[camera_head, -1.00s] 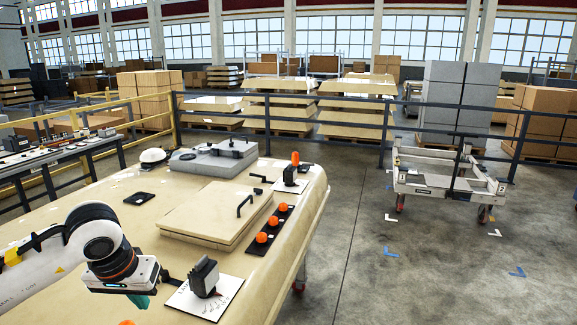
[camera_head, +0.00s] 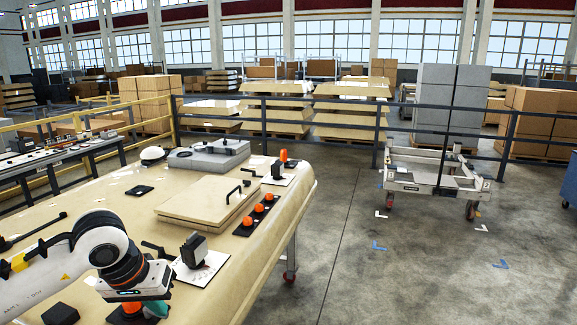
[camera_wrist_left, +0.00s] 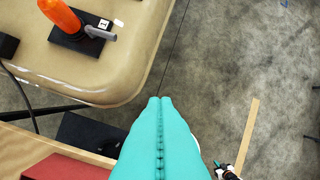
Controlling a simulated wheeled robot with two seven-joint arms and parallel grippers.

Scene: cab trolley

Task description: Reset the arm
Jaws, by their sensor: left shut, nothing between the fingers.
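My left arm comes in from the left over the large cream cab body in the head view. Its gripper (camera_head: 156,309) points down beside an orange knob on a black base, partly hidden by the wrist. In the left wrist view the two teal fingers (camera_wrist_left: 160,105) are pressed together with nothing between them. Their tips appear over the grey floor, just past the rounded edge of a cream surface (camera_wrist_left: 105,75). An orange handle (camera_wrist_left: 62,14) on a black plate is at the upper left there. My right gripper is not visible in the head view.
The cream cab body (camera_head: 110,200) carries a black lever unit on a white plate (camera_head: 205,272), several orange knobs and a raised hatch (camera_head: 200,200). An empty wheeled trolley (camera_head: 432,180) stands on the floor to the right. Dark railings (camera_head: 340,122) run behind.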

